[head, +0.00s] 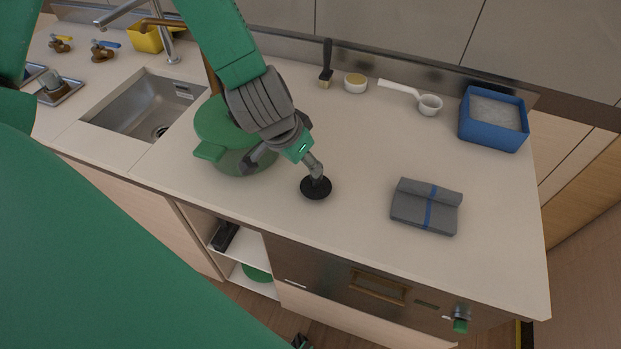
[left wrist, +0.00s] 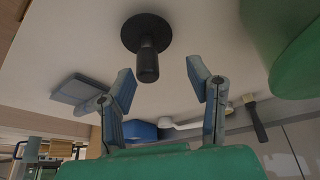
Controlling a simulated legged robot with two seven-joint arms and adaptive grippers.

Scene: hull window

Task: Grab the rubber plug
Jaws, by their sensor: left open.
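The rubber plug (head: 316,190) is black, with a round flange lying on the pale counter. In the left wrist view the plug (left wrist: 147,35) shows its disc and a stubby handle pointing towards my gripper. My left gripper (head: 283,169) is over the counter, with one finger overlapping the plug in the head view. In the left wrist view my left gripper (left wrist: 160,72) is open, its fingers apart on either side of the handle's end. Nothing is held between them. My right gripper is not in view.
A green lidded pot (head: 215,125) stands close left of the plug. A folded grey cloth (head: 425,212) with a blue band lies to the right. A blue bin (head: 480,137), white ladle (head: 400,91) and brush (head: 326,70) are at the back. The sink (head: 125,110) is left.

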